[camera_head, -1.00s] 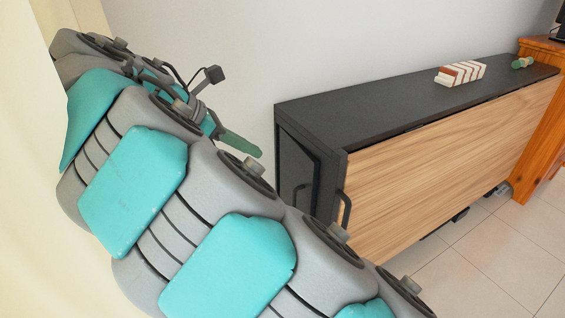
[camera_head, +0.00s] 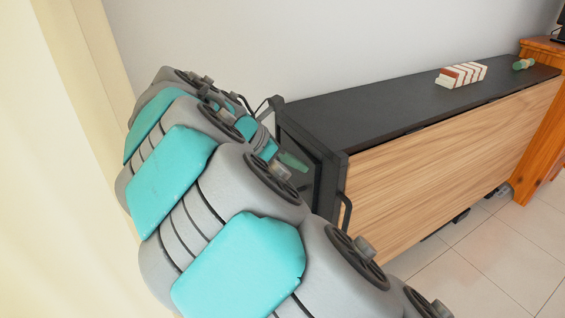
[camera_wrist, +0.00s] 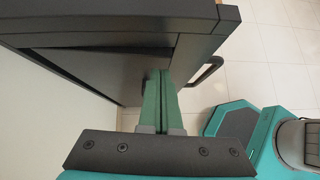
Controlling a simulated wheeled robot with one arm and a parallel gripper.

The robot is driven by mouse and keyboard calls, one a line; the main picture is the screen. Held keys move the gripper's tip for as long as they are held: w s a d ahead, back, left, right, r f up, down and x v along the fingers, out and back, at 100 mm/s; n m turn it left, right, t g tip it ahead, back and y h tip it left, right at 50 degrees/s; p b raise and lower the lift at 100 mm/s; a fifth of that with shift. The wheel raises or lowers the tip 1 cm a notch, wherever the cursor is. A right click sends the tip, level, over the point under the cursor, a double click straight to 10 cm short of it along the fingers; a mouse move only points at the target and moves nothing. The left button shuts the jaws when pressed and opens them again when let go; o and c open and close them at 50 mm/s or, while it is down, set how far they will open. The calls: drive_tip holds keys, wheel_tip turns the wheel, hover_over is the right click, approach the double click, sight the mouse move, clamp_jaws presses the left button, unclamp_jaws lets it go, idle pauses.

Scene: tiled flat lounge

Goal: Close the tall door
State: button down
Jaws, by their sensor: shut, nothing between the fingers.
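The long cabinet has a black top (camera_head: 400,103) and a wood-grain front (camera_head: 440,165). At its near left end is a dark framed panel, which I take to be the tall door (camera_head: 318,192). A black bar handle (camera_head: 347,212) stands at the near front corner; it also shows in the wrist view (camera_wrist: 207,72). How far the door stands open I cannot tell. My gripper (camera_head: 293,162) has green fingers, pressed together and empty. In the wrist view the fingertips (camera_wrist: 159,74) are at the dark panel (camera_wrist: 100,72), left of the handle. Contact is unclear. My arm hides the panel's lower part.
A red-and-white striped block (camera_head: 461,75) and a small green-and-tan item (camera_head: 523,64) lie on the cabinet top. An orange wooden piece of furniture (camera_head: 540,130) stands at the far right end. Bare tiled floor (camera_head: 490,255) lies in front; a pale wall (camera_head: 220,45) is behind.

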drive_tip(key=shift+w+d, duration=0.2)
drive_tip(key=shift+d, duration=0.2)
drive_tip(key=shift+d+r+n+t+p, duration=0.2)
drive_tip(key=shift+d+n+t+p, duration=0.1)
drive_tip(key=shift+d+n+p, duration=0.15)
drive_tip(key=shift+w+d+f+n+t+y+p, duration=0.15)
drive_tip(key=shift+w+d+n+t+y+p, duration=0.1)
drive_tip(key=shift+d+n+t+y+p, duration=0.45)
drive_tip(key=shift+a, duration=0.2)
